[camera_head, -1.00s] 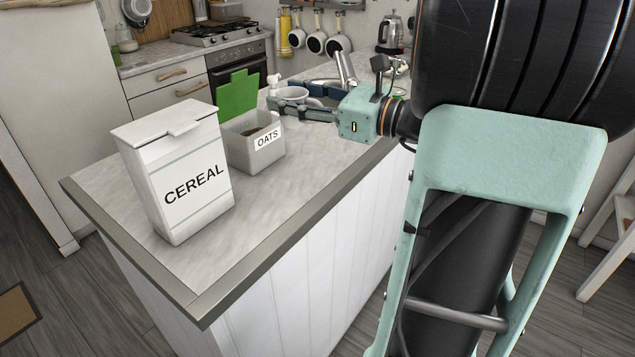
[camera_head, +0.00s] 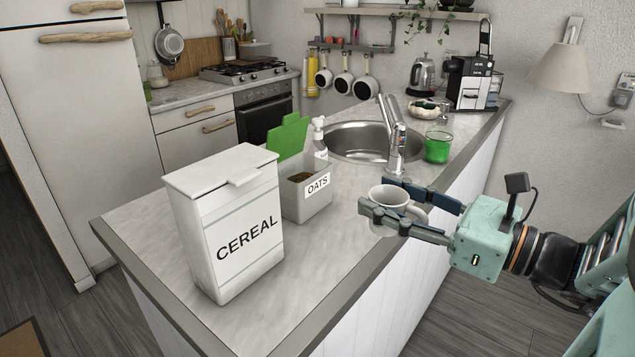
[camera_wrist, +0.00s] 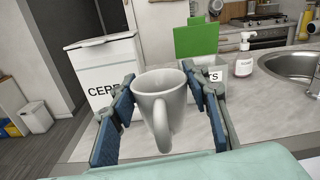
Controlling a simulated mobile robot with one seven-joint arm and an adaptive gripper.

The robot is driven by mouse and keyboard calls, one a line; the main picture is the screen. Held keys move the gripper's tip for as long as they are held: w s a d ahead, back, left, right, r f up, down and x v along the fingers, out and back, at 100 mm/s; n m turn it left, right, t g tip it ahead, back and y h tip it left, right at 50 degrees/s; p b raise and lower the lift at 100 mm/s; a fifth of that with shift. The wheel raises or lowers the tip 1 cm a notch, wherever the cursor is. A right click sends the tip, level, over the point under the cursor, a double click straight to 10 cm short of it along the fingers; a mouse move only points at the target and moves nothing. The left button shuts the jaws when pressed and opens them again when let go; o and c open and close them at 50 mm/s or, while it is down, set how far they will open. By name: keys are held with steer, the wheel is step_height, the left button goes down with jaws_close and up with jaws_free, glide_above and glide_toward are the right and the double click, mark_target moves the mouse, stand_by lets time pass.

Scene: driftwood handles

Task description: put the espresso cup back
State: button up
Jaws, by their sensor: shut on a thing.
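A pale grey-white espresso cup (camera_head: 390,195) is held upright between the fingers of my gripper (camera_head: 372,193), beside the counter's right edge. In the wrist view the cup (camera_wrist: 158,88) stands between the blue finger pads of my gripper (camera_wrist: 160,78), its handle turned towards the wrist. My gripper is shut on the cup. The lower finger hides part of the cup in the head view. A pale rounded shape shows below and behind the fingers; I cannot tell whether it is a saucer or part of the cup.
A cereal box (camera_head: 232,225) and an oats container (camera_head: 305,195) with its green lid raised stand left of the cup.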

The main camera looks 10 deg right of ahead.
steer(key=w+f+b, duration=0.3)
steer(key=w, duration=0.1)
steer(key=w+a+f+b, duration=0.1)
steer(key=w+f+b, duration=0.2)
steer(key=w, duration=0.1)
steer(key=w+a+f+b, duration=0.1)
steer(key=w+f+b, duration=0.2)
steer(key=w, duration=0.1)
steer(key=shift+w+a+b, duration=0.1)
steer(key=shift+w+b, duration=0.2)
steer(key=shift+w, duration=0.05)
steer(key=shift+w+f, duration=0.15)
steer(key=shift+f, duration=0.15)
steer(key=f+b, duration=0.3)
steer(key=shift+w+f+b, duration=0.2)
steer(key=shift+w+b, duration=0.05)
steer(key=shift+b, duration=0.05)
steer(key=shift+r, duration=0.1)
